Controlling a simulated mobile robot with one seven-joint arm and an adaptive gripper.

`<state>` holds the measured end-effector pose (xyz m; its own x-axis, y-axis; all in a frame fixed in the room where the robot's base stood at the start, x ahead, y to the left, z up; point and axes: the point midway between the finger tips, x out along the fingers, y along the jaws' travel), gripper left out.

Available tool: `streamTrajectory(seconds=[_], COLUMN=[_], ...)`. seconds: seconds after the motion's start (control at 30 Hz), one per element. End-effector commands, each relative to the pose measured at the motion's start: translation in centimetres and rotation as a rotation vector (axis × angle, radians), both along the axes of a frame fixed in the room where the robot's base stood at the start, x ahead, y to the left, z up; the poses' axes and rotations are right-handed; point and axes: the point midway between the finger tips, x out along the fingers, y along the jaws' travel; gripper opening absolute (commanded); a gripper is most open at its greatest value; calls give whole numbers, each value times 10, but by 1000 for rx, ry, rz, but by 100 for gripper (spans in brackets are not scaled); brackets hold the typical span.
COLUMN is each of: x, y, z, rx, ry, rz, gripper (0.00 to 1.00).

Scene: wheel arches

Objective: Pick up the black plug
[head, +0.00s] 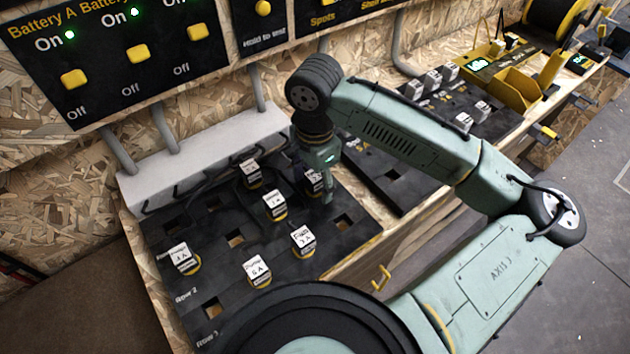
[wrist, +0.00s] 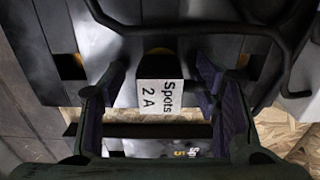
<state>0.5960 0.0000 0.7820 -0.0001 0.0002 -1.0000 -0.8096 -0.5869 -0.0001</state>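A black plug with a white label reading "Spots 2 A" (wrist: 160,95) shows in the wrist view. Several similar plugs show in the head view, so the name alone does not single one out. My gripper (wrist: 160,100) is open, with one finger on each side of the Spots plug and a gap to it on both sides. In the head view my gripper (head: 325,195) points down over the black panel, beside a plug (head: 313,182) that it partly hides. I cannot tell how far the fingertips reach down beside the plug.
Other labelled plugs, such as one (head: 275,206) and another (head: 303,242), stand on the black socket panel (head: 345,250) among empty square holes. Black cables run along the grey trunking (head: 205,150) behind. A switch board (head: 120,60) hangs on the wall. A second panel (head: 395,175) lies to the right.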

Motion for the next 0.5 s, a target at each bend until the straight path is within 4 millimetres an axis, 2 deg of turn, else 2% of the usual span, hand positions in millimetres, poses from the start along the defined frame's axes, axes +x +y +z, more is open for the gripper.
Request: streamTrajectory(seconds=[0.07, 0.5], x=[0, 0], y=[0, 0], z=[0, 0], rx=[0, 0], ry=[0, 0], rz=[0, 0], gripper=[52, 23])
